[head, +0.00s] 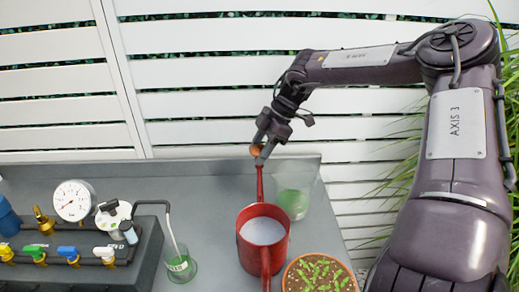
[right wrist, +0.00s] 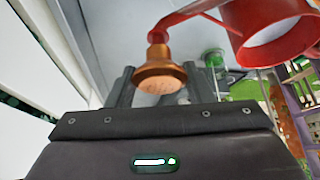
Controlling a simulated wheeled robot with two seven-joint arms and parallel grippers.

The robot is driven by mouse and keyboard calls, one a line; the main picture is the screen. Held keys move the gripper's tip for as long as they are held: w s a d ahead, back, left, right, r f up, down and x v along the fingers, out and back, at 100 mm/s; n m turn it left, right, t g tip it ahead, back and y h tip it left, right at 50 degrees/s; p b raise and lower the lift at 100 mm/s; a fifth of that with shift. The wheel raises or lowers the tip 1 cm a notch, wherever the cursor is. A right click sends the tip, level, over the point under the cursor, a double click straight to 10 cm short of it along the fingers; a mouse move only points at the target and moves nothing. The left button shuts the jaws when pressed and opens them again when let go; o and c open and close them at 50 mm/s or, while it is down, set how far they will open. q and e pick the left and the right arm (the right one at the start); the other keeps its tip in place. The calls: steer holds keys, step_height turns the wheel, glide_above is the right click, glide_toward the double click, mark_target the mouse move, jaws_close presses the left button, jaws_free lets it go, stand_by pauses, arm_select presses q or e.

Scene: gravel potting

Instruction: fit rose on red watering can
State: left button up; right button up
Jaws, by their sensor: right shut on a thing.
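The red watering can (head: 246,238) stands on the grey bench with pale contents showing in its open top. Its thin spout points away toward the back edge; the can also shows in the right wrist view (right wrist: 233,18). The copper-coloured rose (right wrist: 158,72) is at the spout's tip, its round face toward the wrist camera. It appears in line with the spout and touching it, but I cannot tell how far it is seated. My right gripper (head: 262,148) is shut on the rose (head: 256,150), with dark fingers on both sides. My left gripper is not in view.
A clear vessel with green contents (head: 293,204) stands close right of the spout. A pot of seedlings (head: 318,277) is at the front right. A valve block with a gauge (head: 73,201) and a small glass beaker (head: 181,269) are at left. A white slatted fence (head: 210,104) rises behind.

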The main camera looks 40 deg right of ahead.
steer(key=shift+f+b, duration=0.75)
stand_by(1.2)
stand_by(0.3)
steer(key=o, duration=1.5)
steer(key=shift+r, duration=0.15)
steer(key=shift+r+p, duration=2.85)
steer(key=shift+r, duration=1.05)
jaws_close()
